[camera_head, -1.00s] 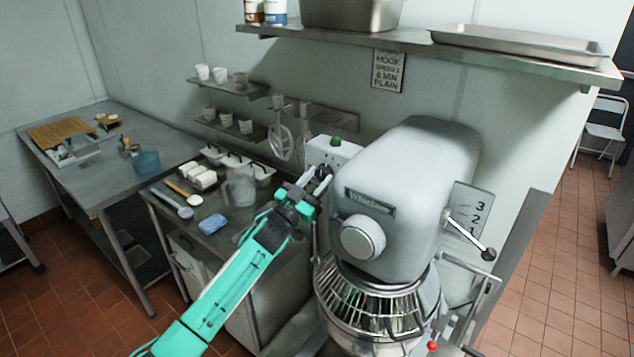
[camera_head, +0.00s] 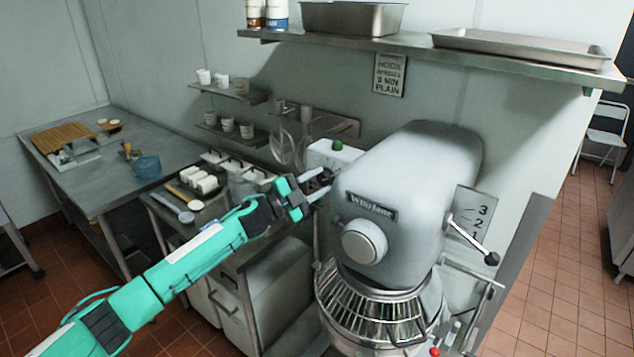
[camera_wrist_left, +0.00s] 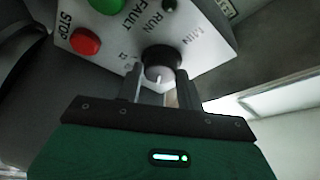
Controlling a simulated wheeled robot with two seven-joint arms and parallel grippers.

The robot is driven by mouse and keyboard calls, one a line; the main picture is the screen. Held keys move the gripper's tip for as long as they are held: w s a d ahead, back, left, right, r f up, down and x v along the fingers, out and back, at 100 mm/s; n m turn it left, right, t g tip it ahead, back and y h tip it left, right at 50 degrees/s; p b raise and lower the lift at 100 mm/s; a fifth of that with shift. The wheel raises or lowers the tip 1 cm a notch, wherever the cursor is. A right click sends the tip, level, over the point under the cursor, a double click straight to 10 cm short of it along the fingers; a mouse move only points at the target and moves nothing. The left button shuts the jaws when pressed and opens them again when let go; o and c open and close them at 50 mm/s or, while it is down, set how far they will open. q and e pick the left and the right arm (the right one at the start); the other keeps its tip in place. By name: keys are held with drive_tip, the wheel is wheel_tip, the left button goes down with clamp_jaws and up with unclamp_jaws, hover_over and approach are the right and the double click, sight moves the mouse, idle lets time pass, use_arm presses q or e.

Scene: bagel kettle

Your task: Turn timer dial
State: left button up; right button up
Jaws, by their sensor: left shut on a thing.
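The timer dial (camera_wrist_left: 163,62) is a black knob with a white mark on the white control panel (camera_wrist_left: 200,38), in the left wrist view. The word MIN is printed beside it. My left gripper (camera_wrist_left: 162,90) has its two fingers on either side of the dial and is shut on it. In the head view, my left gripper (camera_head: 318,182) reaches the control box (camera_head: 333,153) at the left side of the grey mixer (camera_head: 410,185); the dial is hidden there. My right gripper is not in view.
A red STOP button (camera_wrist_left: 85,42) and a green button (camera_wrist_left: 106,5) sit on the same panel. The mixer bowl with its wire guard (camera_head: 375,310) stands below. A shelf (camera_head: 420,45) with pans hangs above. A steel table (camera_head: 95,185) is at left.

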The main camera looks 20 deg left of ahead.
use_arm(q)
drive_tip(key=m+g+p, duration=0.1)
drive_tip(key=m+p, duration=0.1)
drive_tip(key=m, duration=0.1)
drive_tip(key=m+g+y+p, duration=0.1)
drive_tip(key=m+p, duration=0.1)
drive_tip(key=m, duration=0.2)
drive_tip(key=shift+r+p, duration=0.15)
drive_tip(key=shift+p, duration=0.2)
idle(0.4)
drive_tip(key=o, duration=1)
drive_tip(key=shift+a, duration=0.1)
